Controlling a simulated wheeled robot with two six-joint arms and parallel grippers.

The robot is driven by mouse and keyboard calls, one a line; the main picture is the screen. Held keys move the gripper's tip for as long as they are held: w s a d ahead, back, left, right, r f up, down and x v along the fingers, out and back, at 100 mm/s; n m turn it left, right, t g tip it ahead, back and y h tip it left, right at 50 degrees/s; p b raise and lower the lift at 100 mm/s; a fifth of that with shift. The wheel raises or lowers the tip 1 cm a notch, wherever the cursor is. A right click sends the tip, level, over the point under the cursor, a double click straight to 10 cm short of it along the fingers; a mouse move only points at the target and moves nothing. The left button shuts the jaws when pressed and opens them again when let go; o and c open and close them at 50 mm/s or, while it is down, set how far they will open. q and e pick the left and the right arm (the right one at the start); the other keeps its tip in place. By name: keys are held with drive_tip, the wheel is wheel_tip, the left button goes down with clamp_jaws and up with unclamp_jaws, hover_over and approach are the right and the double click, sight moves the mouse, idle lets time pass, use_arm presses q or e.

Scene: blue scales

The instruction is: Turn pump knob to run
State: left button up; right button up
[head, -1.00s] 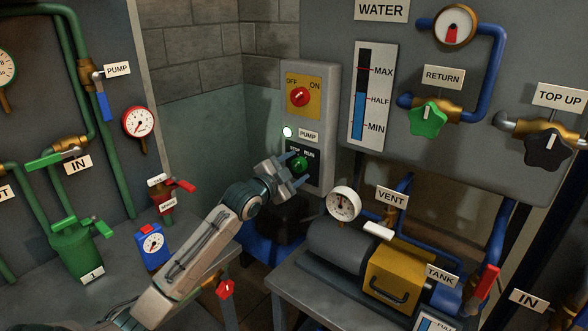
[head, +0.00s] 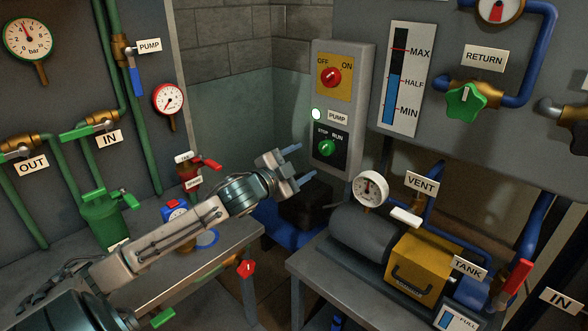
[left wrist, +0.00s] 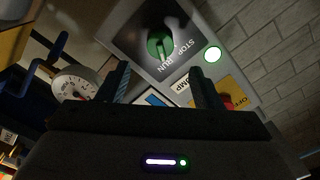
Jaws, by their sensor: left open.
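The green pump knob (head: 326,148) sits on a black plate marked STOP and RUN, low on the grey switch box (head: 352,100). It also shows in the left wrist view (left wrist: 158,42), where a pale mark on it appears to lie toward RUN; the head view is too small to confirm. My left gripper (head: 304,162) is open and empty, just left of and slightly below the knob, apart from it. In the left wrist view both fingers (left wrist: 160,83) show with nothing between them. My right gripper is not in view.
Above the knob are a PUMP label, a lit round lamp (head: 316,114) and a red OFF/ON knob (head: 331,77). The yellow-and-grey pump unit (head: 420,262) with a gauge (head: 370,188) stands to the right. A bench (head: 200,262) with a blue gauge lies left.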

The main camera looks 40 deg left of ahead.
use_arm(q)
drive_tip(key=shift+s, duration=1.15)
